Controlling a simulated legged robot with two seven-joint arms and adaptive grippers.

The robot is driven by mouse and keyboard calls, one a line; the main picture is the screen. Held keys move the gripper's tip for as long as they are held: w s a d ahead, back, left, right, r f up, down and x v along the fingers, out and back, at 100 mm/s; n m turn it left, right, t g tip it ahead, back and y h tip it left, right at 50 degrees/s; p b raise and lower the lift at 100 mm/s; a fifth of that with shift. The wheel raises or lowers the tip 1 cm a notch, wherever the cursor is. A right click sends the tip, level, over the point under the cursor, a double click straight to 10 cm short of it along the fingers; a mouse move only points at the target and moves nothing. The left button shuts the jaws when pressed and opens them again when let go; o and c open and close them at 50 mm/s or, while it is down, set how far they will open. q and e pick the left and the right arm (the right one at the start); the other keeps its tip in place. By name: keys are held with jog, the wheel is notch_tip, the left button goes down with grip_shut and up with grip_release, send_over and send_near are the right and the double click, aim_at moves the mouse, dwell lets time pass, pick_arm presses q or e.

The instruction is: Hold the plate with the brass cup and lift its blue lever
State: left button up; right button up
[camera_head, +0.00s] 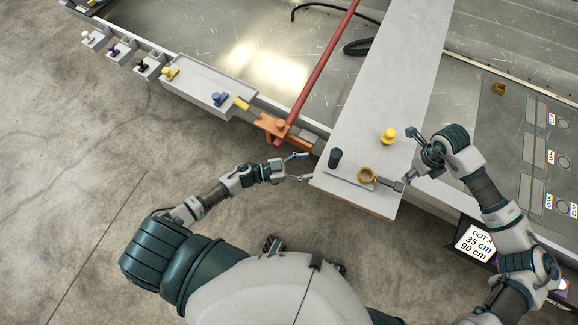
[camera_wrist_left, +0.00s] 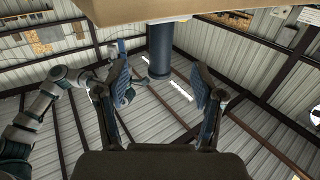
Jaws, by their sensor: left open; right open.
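The grey plate (camera_head: 343,175) lies near the front end of a long pale board. A brass cup (camera_head: 367,174) stands at its right part. A dark blue upright post (camera_head: 335,157), apparently the blue lever, stands at its left; it also shows in the left wrist view (camera_wrist_left: 159,50), beyond the fingers. My left gripper (camera_head: 307,167) is open and empty just left of the board's edge, its fingers pointing toward the plate. My right gripper (camera_head: 404,160) is open to the right of the brass cup; whether its lower finger touches the plate or cup is unclear.
A yellow knob (camera_head: 388,136) stands on the pale board (camera_head: 395,75) behind the plate. An orange bracket (camera_head: 272,127) and red bar (camera_head: 325,60) lie behind my left gripper. A grey tray (camera_head: 190,83) is at upper left; a sign (camera_head: 478,241) hangs at right.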

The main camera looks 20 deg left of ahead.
aim_at(328, 162)
pick_arm(q)
jog(key=x, duration=0.9)
jog(key=shift+w+d, duration=0.1)
jog(key=shift+w, duration=0.25)
jog(key=shift+w+d, duration=0.1)
jog(key=shift+d, duration=0.4)
jog(key=c, duration=1.1)
jog(key=shift+a, duration=0.15)
grip_shut()
jog(key=shift+o, duration=1.4)
grip_release()
pick_arm(e)
jog(key=shift+a, duration=0.25)
pick_arm(q)
grip_shut()
pick_arm(e)
jog(key=shift+c, duration=0.2)
